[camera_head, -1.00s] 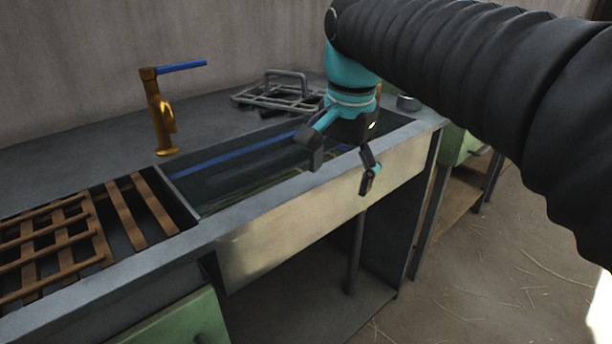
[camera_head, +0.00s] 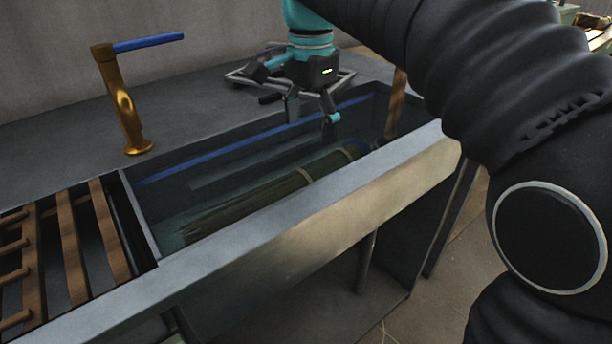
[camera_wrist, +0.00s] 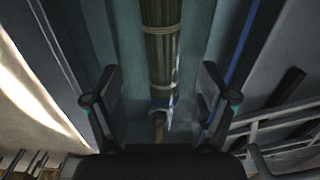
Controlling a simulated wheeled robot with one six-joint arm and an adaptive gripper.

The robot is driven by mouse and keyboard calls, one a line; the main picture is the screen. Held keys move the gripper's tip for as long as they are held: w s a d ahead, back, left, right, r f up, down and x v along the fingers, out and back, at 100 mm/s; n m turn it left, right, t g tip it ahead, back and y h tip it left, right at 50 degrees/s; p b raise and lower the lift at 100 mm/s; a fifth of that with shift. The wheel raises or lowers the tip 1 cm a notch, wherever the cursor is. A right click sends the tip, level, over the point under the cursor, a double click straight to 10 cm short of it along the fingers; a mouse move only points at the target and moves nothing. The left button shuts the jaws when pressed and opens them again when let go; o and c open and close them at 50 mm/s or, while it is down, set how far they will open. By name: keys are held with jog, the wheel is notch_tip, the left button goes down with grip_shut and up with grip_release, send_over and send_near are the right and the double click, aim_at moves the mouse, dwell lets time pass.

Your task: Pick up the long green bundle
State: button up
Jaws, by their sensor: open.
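The long green bundle (camera_head: 280,191) lies lengthwise in the water-filled sink trough, tied with pale bands. One end has a blue wrap, and a brown handle (camera_head: 396,103) shows near that end. In the wrist view the bundle (camera_wrist: 160,58) runs down the middle, between my fingers, with the blue wrap and brown handle piece at its lower end. My gripper (camera_head: 312,112) is open and empty above the trough, toward its right end. In the wrist view my gripper (camera_wrist: 160,88) has its fingers spread on either side of the bundle's line, apart from it.
The trough's front wall (camera_head: 330,205) stands close in front of the bundle. A brass faucet (camera_head: 124,105) with a blue lever rises at the back left. A wooden slatted rack (camera_head: 70,235) lies left of the trough. A grey wire rack (camera_head: 345,77) sits behind my gripper.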

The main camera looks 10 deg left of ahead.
aim_at(304, 173)
jog(key=f, duration=0.4)
jog(key=f+b, duration=0.1)
jog(key=f, duration=0.3)
jog(key=a+f, duration=0.1)
jog(key=f, duration=0.3)
jog(key=shift+s+b, duration=0.35)
jog(key=shift+b, duration=0.05)
jog(key=c, duration=1.3)
